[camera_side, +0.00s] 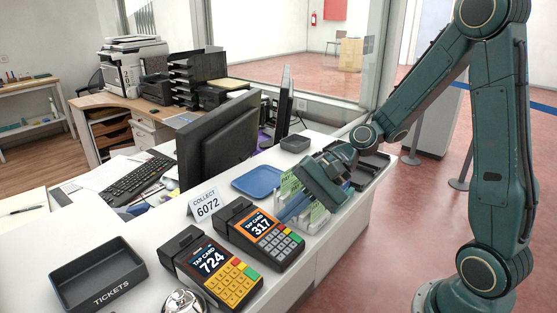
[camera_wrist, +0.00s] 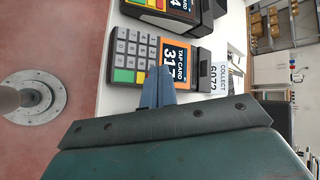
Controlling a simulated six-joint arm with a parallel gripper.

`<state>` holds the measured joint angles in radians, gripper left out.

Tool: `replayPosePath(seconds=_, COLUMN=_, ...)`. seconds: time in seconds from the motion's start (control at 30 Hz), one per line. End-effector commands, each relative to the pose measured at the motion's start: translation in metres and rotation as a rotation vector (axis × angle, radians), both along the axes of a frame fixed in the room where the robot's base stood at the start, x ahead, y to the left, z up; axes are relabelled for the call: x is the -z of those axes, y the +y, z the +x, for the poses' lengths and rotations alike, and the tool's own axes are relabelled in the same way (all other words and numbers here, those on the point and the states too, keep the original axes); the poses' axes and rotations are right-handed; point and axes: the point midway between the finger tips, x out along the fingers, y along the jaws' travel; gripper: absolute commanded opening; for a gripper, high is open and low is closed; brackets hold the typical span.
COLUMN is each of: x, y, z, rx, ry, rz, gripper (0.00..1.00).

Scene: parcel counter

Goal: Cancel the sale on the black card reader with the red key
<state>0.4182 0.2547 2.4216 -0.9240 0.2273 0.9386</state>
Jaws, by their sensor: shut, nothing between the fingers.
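Two black card readers stand side by side on the white counter. One reads 317 (camera_side: 247,238), with an orange screen panel and grey keys; its keypad shows in the wrist view (camera_wrist: 132,45). The other reads 724 (camera_side: 184,258), with a dark screen panel and yellow keys. Each has coloured keys along one side; the 317 reader's red key (camera_side: 278,222) shows in the side view. My gripper (camera_side: 284,216) is shut and empty, its blue fingertips at that coloured-key side, close to the red key. In the wrist view the fingertips (camera_wrist: 158,70) cover that corner; contact is unclear.
A COLLECT 6072 sign (camera_side: 207,204) stands behind the readers. A blue tray (camera_side: 258,181) lies beyond them, near a clear holder with green cards. A TICKETS tray (camera_side: 96,274) sits at front left. A monitor (camera_side: 217,140) stands behind the counter.

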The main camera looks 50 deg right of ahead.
Motion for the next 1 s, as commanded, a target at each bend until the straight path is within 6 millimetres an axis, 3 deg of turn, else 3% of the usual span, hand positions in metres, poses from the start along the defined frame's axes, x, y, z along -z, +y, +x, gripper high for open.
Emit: replayPosePath(seconds=1.0, x=0.0086, y=0.0003, z=0.0017, rx=0.000, ry=0.001, rz=0.001, gripper=0.00)
